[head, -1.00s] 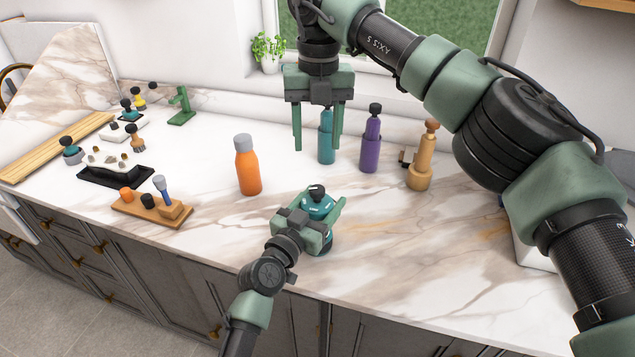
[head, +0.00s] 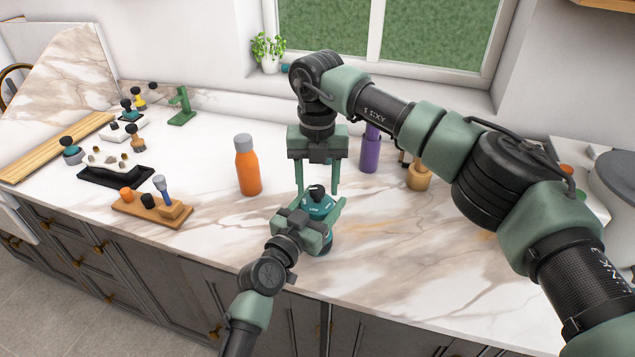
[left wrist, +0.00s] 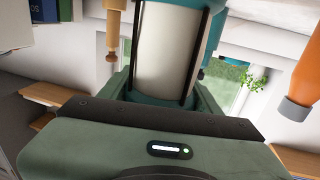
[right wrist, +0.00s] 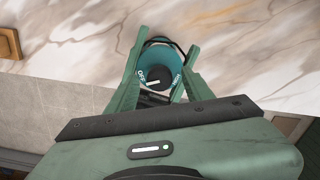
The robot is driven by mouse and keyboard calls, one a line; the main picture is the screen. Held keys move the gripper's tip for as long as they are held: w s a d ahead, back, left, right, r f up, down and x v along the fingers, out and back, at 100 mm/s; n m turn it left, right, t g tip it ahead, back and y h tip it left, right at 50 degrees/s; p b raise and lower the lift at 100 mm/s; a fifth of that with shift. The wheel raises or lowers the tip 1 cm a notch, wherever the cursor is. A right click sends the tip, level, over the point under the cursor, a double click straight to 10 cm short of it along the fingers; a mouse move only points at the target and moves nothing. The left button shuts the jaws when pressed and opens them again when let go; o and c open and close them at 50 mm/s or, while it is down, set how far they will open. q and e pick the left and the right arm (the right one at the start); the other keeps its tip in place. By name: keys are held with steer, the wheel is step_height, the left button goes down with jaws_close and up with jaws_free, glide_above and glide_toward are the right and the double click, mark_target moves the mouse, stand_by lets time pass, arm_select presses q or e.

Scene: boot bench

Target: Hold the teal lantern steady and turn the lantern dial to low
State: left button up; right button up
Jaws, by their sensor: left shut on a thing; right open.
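The teal lantern (head: 319,210) stands upright near the front of the marble counter. My left gripper (head: 311,222) is shut on its body from the front; the left wrist view shows its pale cylinder (left wrist: 168,48) between the fingers. The black lantern dial (head: 317,191) is on top. In the right wrist view the dial (right wrist: 157,77) has a white mark near the word OFF; another label on the right is too small to read surely. My right gripper (head: 318,191) points down from above, open, its fingers on either side of the lantern top, apparently clear of the dial.
An orange bottle (head: 248,167) stands left of the lantern. A wooden stand (head: 150,208) and black tray (head: 112,176) are at left. The front-right counter is clear.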

steer(key=shift+f, duration=0.1)
jaws_close()
steer(key=shift+n, duration=0.3)
steer(key=n, duration=1.3)
steer(key=shift+w+d, duration=0.1)
steer(key=shift+d, duration=0.05)
stand_by(0.4)
arm_select(q)
steer(key=shift+a, duration=0.1)
